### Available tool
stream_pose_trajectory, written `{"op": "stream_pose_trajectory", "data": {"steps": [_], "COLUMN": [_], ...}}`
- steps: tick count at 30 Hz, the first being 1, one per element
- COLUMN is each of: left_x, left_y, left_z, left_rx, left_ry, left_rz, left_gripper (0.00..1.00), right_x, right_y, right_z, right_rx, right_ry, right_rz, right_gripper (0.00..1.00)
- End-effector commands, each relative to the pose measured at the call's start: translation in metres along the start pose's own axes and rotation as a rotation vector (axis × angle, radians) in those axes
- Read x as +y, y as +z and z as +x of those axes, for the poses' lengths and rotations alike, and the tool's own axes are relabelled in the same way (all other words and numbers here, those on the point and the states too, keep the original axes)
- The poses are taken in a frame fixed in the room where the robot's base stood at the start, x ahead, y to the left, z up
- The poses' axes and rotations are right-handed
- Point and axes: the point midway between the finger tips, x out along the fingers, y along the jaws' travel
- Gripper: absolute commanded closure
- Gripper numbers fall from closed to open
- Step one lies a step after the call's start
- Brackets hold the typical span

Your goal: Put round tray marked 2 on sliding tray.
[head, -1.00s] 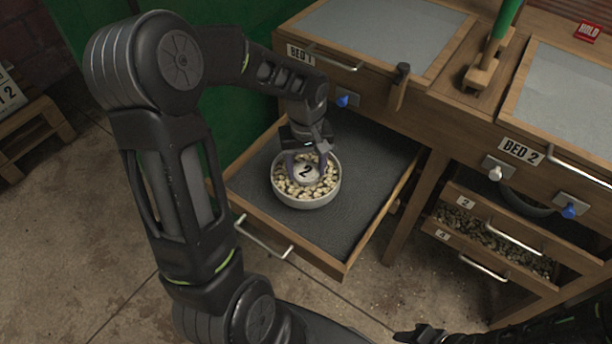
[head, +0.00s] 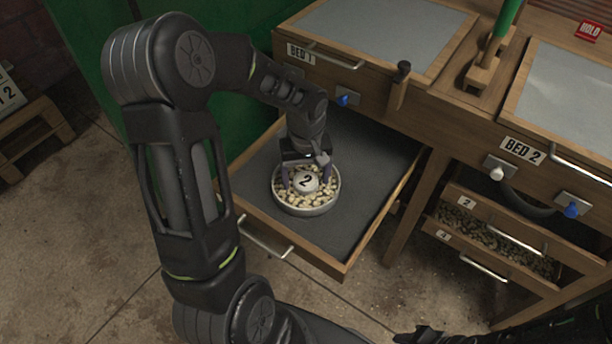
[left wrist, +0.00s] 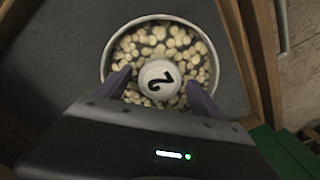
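The round tray marked 2 (head: 322,208) is a pale bowl of cream-coloured pieces with a round white knob (head: 305,181) bearing a black 2. It sits level on the grey floor of the pulled-out sliding tray (head: 345,235) under Bed 1. It also shows in the left wrist view (left wrist: 108,60). My left gripper (head: 304,176) is above it. Its two fingers are spread on either side of the knob, with gaps showing in the left wrist view (left wrist: 159,88). My right gripper (head: 420,333) shows only as a dark shape at the bottom edge; its fingers are unclear.
The sliding tray has wooden walls and a metal handle (head: 264,240) in front. Bed 2's open drawers (head: 490,235) with dark pieces stand at the right. A wooden post (head: 400,85) and blue knobs project from the bench front. The sliding tray's floor is free around the bowl.

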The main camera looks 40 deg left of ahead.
Motion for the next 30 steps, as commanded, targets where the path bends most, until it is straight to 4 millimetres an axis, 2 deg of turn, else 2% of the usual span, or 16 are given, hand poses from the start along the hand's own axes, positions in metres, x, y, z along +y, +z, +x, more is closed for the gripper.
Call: {"op": "stream_pose_trajectory", "data": {"steps": [11, 17, 24, 30], "left_x": [0.0, 0.001, 0.001, 0.0], "left_y": [-0.001, -0.001, -0.001, -0.001], "left_z": [-0.008, -0.038, -0.089, -0.117], "left_rx": [0.002, 0.004, 0.003, 0.002], "left_ry": [0.001, 0.002, 0.002, 0.001], "left_rz": [0.0, 0.0, 0.0, 0.0], "left_gripper": [0.22, 0.22, 0.22, 0.22], "right_x": [-0.001, -0.003, -0.006, -0.007], "right_y": [0.0, 0.0, 0.0, 0.0], "right_z": [-0.004, -0.009, -0.016, -0.019], "right_rx": [0.0, 0.0, 0.0, 0.0], "right_ry": [0.0, 0.0, 0.0, 0.0], "right_rz": [0.0, 0.0, 0.0, 0.0], "right_gripper": [0.64, 0.64, 0.64, 0.64]}}
